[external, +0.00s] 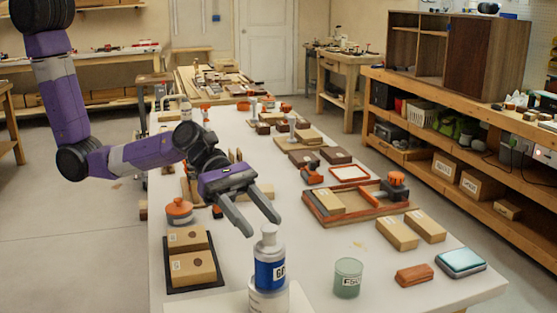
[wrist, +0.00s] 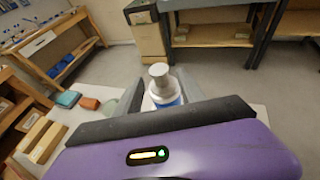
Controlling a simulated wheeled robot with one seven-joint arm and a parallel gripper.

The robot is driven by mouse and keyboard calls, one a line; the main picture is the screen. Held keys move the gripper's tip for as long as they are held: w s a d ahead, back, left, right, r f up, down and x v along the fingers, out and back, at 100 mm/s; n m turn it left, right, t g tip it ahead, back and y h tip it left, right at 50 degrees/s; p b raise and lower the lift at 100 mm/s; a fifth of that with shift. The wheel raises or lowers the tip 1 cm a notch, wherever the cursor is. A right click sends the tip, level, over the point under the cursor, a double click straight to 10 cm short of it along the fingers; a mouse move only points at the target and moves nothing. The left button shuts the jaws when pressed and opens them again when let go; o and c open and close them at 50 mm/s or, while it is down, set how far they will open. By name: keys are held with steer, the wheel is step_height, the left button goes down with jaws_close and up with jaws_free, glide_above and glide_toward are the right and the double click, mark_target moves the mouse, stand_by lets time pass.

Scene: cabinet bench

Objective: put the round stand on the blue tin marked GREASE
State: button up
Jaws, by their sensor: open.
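The blue tin (external: 265,274) stands upright at the near end of the white bench, with "G" and part of another letter showing on its label. A pale grey stepped round piece (external: 268,241), which looks like the round stand, sits on top of it. A whitish labelled section shows below the blue band, cut by the picture's bottom edge. My gripper (external: 258,225) is open, its fingertips at the height of the grey piece's top. In the wrist view the grey piece (wrist: 159,72) shows between the fingers, with some blue below it. I cannot tell whether the fingers touch it.
A greenish glass jar (external: 348,279) stands just right of the tin. A dark tray (external: 206,284) with boxes lies left. A reddish-brown block (external: 414,274), a teal case (external: 460,262) and an orange-edged wooden frame (external: 345,218) lie further right.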

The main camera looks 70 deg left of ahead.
steer(key=v, duration=0.8)
steer(key=s+a+f+m+t+y, duration=0.2)
steer(key=a+f+m, duration=0.1)
steer(key=a, duration=0.5)
steer(key=s+a+f+m+t+y, duration=0.2)
steer(key=s+a+f+y, duration=0.1)
steer(key=a, duration=0.5)
steer(key=s+a+f+m+t+y, duration=0.2)
steer(key=a+f+m+t, duration=0.1)
steer(key=a, duration=0.5)
steer(key=s+a+r+m+t+y, duration=0.1)
steer(key=s+a+r+m+y, duration=0.2)
steer(key=s+a+r+m, duration=0.2)
steer(key=s+a+r+m+t+y, duration=0.1)
steer(key=s+a+r+m+y, duration=0.1)
steer(key=s+a+r+m, duration=0.3)
steer(key=s+r+m, duration=0.1)
steer(key=s+m, duration=0.3)
steer(key=s, duration=0.2)
steer(key=shift+t+y, duration=0.4)
steer(key=shift+s+a, duration=0.1)
steer(key=shift+a, duration=0.05)
